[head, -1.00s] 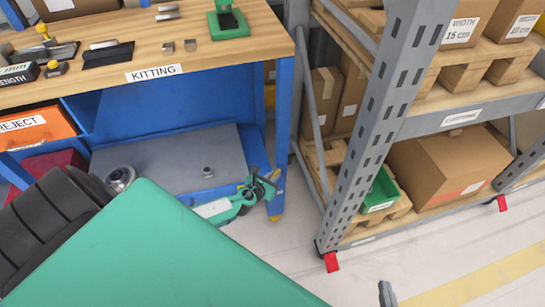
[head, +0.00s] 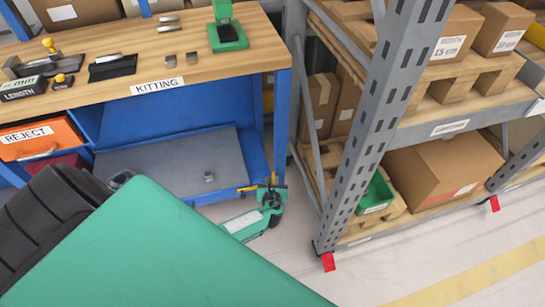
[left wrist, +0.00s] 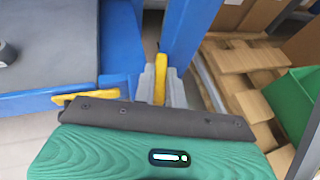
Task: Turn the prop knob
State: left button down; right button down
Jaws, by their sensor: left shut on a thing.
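My left gripper (head: 272,185) is low at the right front corner of the blue bench, beside its blue leg. In the left wrist view its two grey fingers (left wrist: 160,85) are closed on an upright yellow piece, which I take for the prop knob (left wrist: 160,68). The knob is small in the head view and partly hidden by the gripper. A dark plate and my green wrist housing cover the lower part of the left wrist view. My right gripper is not in view.
The blue bench's lower shelf (head: 170,165) carries a small grey part (head: 208,177). A grey rack (head: 360,150) with cartons and a green bin (head: 376,193) stands close on the right. Fixtures lie on the wooden bench top (head: 205,65). Floor (head: 400,270) in front is clear.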

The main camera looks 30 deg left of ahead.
pick_arm(q)
jog(key=shift+w+d+n+g+y, duration=0.15)
jog(key=shift+n+g+y, duration=0.85)
jog(key=shift+n+y, duration=0.25)
jog(key=shift+n, duration=0.25)
jog(key=c, duration=1.4)
grip_release()
jog(key=shift+c, duration=0.2)
